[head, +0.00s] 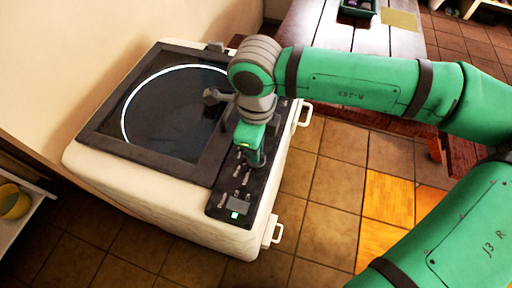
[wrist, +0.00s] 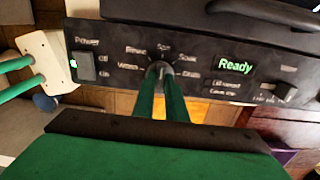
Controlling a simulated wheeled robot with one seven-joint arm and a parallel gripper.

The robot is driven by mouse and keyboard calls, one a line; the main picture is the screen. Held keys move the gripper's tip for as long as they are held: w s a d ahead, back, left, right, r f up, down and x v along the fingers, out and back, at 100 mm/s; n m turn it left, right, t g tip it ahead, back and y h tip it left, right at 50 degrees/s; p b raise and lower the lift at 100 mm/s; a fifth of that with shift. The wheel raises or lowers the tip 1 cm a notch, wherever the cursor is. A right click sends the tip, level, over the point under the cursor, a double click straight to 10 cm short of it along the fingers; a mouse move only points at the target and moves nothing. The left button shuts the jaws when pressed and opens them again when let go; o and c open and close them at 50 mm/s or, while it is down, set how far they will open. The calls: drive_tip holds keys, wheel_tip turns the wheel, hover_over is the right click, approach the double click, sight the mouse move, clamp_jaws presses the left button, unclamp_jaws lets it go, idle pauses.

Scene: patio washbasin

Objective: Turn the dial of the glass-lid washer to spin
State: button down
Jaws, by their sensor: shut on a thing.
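The glass-lid washer (head: 160,205) is a white cabinet with a dark-framed glass lid (head: 165,110), which is down. A black control panel (head: 221,193) runs along its right side. My gripper (head: 256,161) reaches down onto this panel and hides the dial in the head view. In the wrist view the small grey dial (wrist: 160,68) sits mid-panel, with my two green fingers (wrist: 161,84) closed around it. Small labels surround the dial; the top one looks like "Spin", others are blurred. The dial's pointer direction is hard to tell.
The panel has a power switch (wrist: 87,65) at left, a green "Ready" display (wrist: 235,66) and a slider (wrist: 285,92) at right. White handles (head: 304,113) stick out from the washer's side. A wooden table (head: 345,38) stands behind. Tiled floor lies open at right.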

idle(0.4)
drive_tip(key=c, duration=1.8)
unclamp_jaws()
wheel_tip(320, 180, up, 11)
drive_tip(key=shift+f, duration=0.1)
